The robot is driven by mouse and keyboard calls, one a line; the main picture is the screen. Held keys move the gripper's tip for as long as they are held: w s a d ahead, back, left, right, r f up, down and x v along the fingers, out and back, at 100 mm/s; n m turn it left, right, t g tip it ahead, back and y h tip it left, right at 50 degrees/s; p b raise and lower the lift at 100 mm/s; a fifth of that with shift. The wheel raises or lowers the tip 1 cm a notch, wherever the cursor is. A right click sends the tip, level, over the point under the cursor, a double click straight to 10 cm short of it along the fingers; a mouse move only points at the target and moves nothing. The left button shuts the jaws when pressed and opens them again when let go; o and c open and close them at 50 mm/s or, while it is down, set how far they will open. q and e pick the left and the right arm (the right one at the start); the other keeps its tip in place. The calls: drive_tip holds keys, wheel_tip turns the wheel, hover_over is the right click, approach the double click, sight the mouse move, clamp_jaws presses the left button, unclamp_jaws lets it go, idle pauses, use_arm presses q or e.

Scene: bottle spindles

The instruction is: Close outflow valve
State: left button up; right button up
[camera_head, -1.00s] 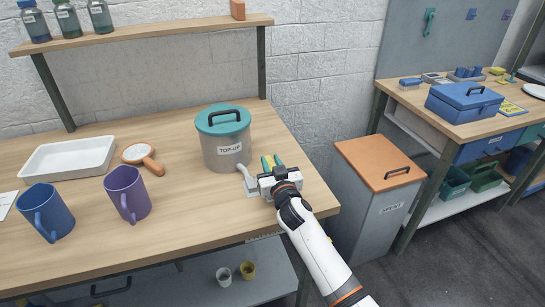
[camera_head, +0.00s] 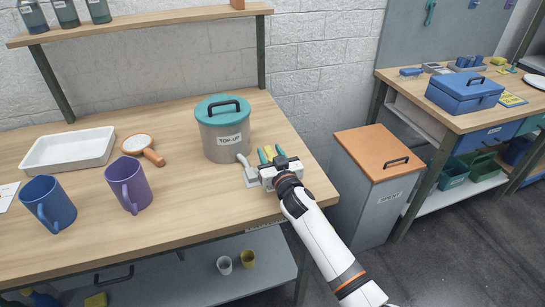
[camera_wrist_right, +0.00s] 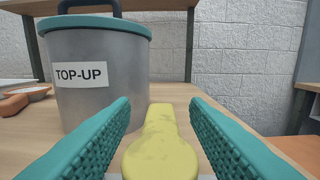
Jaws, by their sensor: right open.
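The grey tank (camera_head: 222,142) with the teal lid and a TOP-UP label stands on the wooden workbench; it fills the left of the right wrist view (camera_wrist_right: 100,95). A grey outlet pipe (camera_head: 243,162) comes from its lower right side. The yellow valve lever (camera_wrist_right: 160,145) lies between the teal fingers of my right gripper (camera_head: 271,152), with gaps on both sides. The gripper is open around the lever, just right of the tank. The gripper body hides most of the valve in the head view. My left gripper is not in view.
A purple mug (camera_head: 129,186), a blue mug (camera_head: 48,205), a white tray (camera_head: 70,150) and an orange-handled round tool (camera_head: 143,148) are on the bench's left. An orange-lidded grey bin (camera_head: 378,155) stands right of the bench. The bench front middle is clear.

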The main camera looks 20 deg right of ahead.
drive_tip(key=s, duration=1.2)
drive_tip(key=shift+d, duration=0.35)
